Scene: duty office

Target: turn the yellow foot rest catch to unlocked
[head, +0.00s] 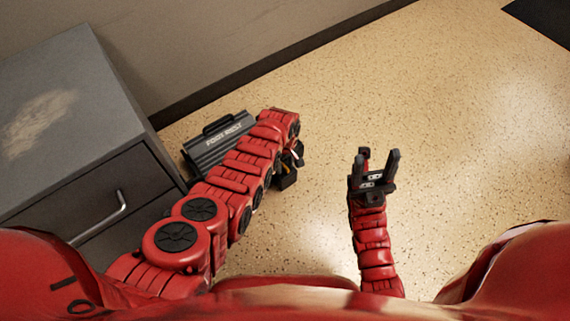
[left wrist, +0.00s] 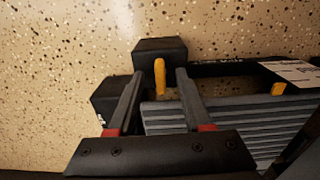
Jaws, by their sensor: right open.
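The dark grey ribbed foot rest (head: 213,146), lettered "FOOT REST", lies on the floor beside the cabinet, partly behind my left arm. In the left wrist view its ribbed plate (left wrist: 225,125) is at the right. A yellow catch (left wrist: 160,77) stands against a black block (left wrist: 160,50). My left gripper (left wrist: 159,86) is open, with one finger on each side of the catch in the picture; I see gaps on both sides and cannot tell the depth. My right gripper (head: 379,160) is open and empty above bare floor.
A second small yellow piece (left wrist: 278,89) sits at the right of the foot rest, near a white label (left wrist: 293,72). A grey drawer cabinet (head: 70,110) stands at the left, against the wall. The floor (head: 460,130) at the right is clear.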

